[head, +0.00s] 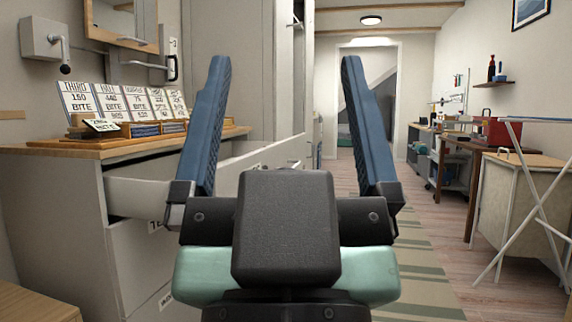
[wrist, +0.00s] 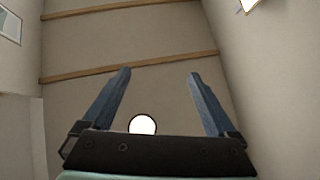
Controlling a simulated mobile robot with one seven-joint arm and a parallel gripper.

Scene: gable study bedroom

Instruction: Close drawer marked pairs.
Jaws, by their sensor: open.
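A white chest of drawers (head: 62,205) with a wooden top stands at the left in the head view. Its top drawer (head: 140,196) is pulled out towards the right, its pale near side showing. The front of that drawer is partly hidden behind my gripper, and I cannot read its label. Lower drawer fronts (head: 140,262) look flush; their labels are only partly visible. My gripper (head: 282,62) is open and empty, its blue fingers pointing up in front of the camera, apart from the drawer as far as I can tell. The wrist view shows the gripper (wrist: 160,74) against the ceiling.
Lettered cards (head: 122,102) and small boxes stand on the chest. A wooden surface (head: 35,304) is at the lower left. A striped rug (head: 425,262) runs down the aisle. A white folding rack (head: 530,190) and a workbench (head: 500,152) stand at the right.

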